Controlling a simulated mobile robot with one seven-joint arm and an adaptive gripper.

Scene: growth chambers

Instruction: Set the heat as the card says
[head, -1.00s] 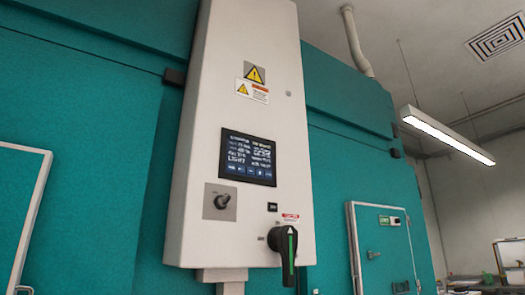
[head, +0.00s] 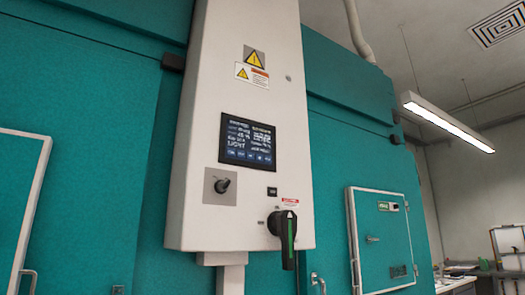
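A tall white control cabinet (head: 205,120) is fixed to the teal chamber wall. It carries a dark touch screen (head: 248,139) with rows of white text and a row of blue buttons, too small to read surely. Below the screen is a small dark switch (head: 221,185) on a grey plate. A large black rotary handle (head: 284,229) with a green stripe hangs at the lower right, its grip pointing down. No card can be made out. My gripper is not in view.
A white-framed teal door (head: 383,240) with a latch and a small green label is at the right. Another white-framed door (head: 18,195) is at the left edge. A bench with items (head: 510,262) stands far right.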

